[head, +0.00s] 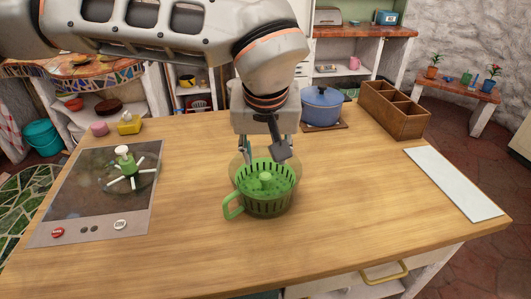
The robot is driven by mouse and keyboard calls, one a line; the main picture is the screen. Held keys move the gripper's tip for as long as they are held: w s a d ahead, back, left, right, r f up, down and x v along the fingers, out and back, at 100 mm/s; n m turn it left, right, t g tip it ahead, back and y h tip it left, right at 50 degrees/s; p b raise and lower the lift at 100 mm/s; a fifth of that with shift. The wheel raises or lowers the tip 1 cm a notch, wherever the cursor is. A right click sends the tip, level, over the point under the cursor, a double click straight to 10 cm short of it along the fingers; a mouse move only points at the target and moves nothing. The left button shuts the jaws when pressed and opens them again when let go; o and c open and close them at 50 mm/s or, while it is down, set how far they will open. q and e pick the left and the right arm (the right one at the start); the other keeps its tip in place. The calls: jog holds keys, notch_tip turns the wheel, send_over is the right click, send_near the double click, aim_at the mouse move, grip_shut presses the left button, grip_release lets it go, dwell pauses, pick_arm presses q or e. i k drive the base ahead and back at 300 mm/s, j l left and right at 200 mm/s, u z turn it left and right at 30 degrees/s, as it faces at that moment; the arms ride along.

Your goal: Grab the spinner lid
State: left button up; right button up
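The spinner lid (126,161), a clear disc with white spokes and a green and white knob, lies on the dark panel at the left of the counter. The green spinner basket (262,204) sits in the middle of the counter, inside what looks like a clear bowl, with a green handle at its left. My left gripper (265,150) points down at the far side of the basket, with its fingers spread apart. It is well to the right of the lid. I cannot tell whether the fingers touch the basket or bowl. My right gripper is not in view.
The dark panel (70,205) has red and white buttons. A blue pot (322,108) and a wooden divided box (393,109) stand at the back right. A white board (455,184) lies at the right. The wood between the panel and basket is clear.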

aim_at(118, 177)
jog(key=k, duration=1)
